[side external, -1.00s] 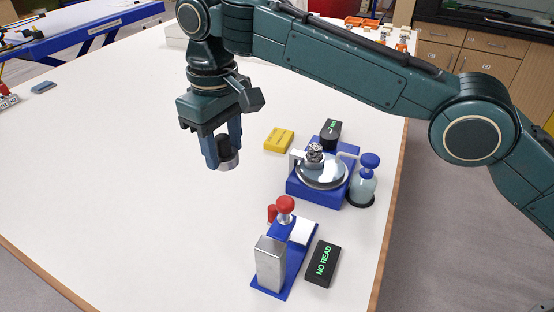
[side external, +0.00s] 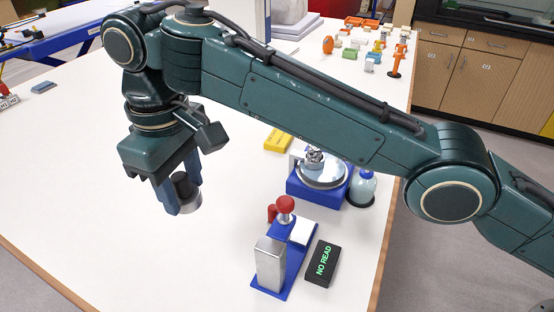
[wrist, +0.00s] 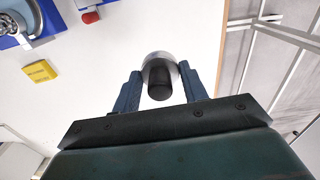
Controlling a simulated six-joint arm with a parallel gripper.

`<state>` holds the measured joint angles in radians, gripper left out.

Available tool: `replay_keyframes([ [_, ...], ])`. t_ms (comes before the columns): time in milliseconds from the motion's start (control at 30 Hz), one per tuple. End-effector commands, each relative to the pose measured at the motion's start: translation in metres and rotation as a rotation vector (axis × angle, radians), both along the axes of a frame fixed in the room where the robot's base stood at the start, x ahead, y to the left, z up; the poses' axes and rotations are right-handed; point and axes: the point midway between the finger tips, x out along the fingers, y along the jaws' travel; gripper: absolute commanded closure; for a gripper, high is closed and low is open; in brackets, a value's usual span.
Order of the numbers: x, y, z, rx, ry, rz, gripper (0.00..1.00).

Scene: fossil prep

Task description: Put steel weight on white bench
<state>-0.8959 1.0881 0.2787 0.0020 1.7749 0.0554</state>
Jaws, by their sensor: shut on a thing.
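The steel weight (side external: 190,204) is a short silvery cylinder with a dark knob on top. My gripper (side external: 178,194) is shut on it, with a blue finger on each side, and holds it above the white bench (side external: 90,215), slightly tilted in the side view. In the wrist view the weight (wrist: 160,62) sits between the two fingertips of my gripper (wrist: 160,85), its dark knob toward the camera. The white bench (wrist: 110,60) lies below it. I cannot tell the exact height of the weight over the bench.
A blue stand with a metal block (side external: 270,264) and a "NO READ" display (side external: 322,262) stand to the right. Behind them are a blue device with a round steel plate (side external: 322,174), a bottle (side external: 363,186) and a yellow block (side external: 277,141). The bench's left and front are clear.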

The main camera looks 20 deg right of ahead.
Motion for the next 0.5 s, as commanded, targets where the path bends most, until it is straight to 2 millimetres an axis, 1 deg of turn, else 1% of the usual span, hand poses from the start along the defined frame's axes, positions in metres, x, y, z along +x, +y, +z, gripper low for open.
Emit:
replay_keyframes([
  [400,0.0,-0.001,-0.021,0.0,0.0,-0.001,0.93],
  [500,0.0,0.0,-0.034,-0.001,0.001,0.0,0.93],
])
